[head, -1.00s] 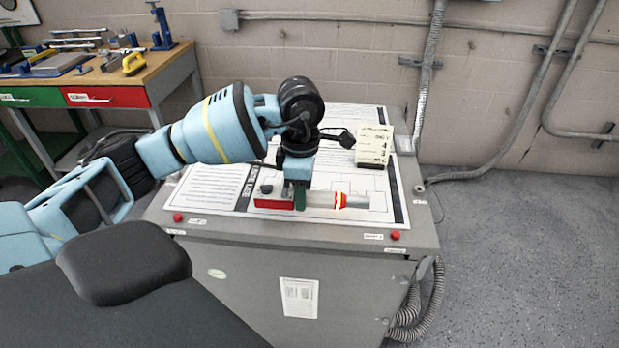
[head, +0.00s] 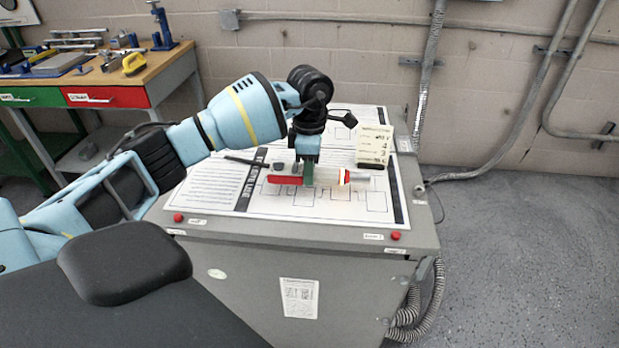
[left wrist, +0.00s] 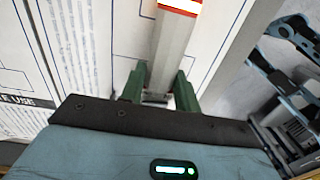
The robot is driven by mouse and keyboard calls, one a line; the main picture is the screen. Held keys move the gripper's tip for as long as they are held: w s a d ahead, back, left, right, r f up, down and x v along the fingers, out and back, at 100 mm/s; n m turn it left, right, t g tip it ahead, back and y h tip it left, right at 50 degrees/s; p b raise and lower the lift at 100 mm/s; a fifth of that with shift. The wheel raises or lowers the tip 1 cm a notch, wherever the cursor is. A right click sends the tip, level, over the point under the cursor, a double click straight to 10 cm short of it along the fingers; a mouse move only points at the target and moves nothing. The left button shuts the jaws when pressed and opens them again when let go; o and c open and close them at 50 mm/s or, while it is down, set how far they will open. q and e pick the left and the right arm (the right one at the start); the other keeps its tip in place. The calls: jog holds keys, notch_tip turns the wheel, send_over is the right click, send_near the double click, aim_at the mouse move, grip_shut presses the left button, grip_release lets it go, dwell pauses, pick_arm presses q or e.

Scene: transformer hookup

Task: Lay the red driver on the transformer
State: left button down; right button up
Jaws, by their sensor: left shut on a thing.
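The red driver (head: 285,180) is level above or on the top of the transformer (head: 220,228), a grey cabinet covered by a white diagram sheet. Its red end points left; a pale middle, a red and white band and a grey end extend right. My left gripper (head: 308,178) is shut around its middle from above. In the left wrist view, the green fingers (left wrist: 159,92) close on the grey shaft (left wrist: 172,50), with the band at the top edge. I cannot tell whether the driver touches the sheet. My right gripper is not in view.
A cream box (head: 374,143) stands on the sheet just behind the driver's right end. A dark thin item (head: 245,160) lies to the left. Red knobs (head: 395,236) sit at the front corners. A workbench (head: 150,70) stands at the back left. The sheet's front part is clear.

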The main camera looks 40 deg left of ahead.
pick_arm(q)
jog(key=shift+s+d+f, duration=0.1)
jog(key=shift+s+f, duration=0.05)
jog(key=shift+f, duration=1.15)
jog(key=shift+f, duration=0.1)
jog(key=c, duration=1)
grip_release()
jog(key=shift+c, duration=0.2)
jog(key=shift+f, duration=0.1)
jog(key=shift+f, duration=0.15)
jog(key=r, duration=0.8)
jog(key=shift+w, duration=0.25)
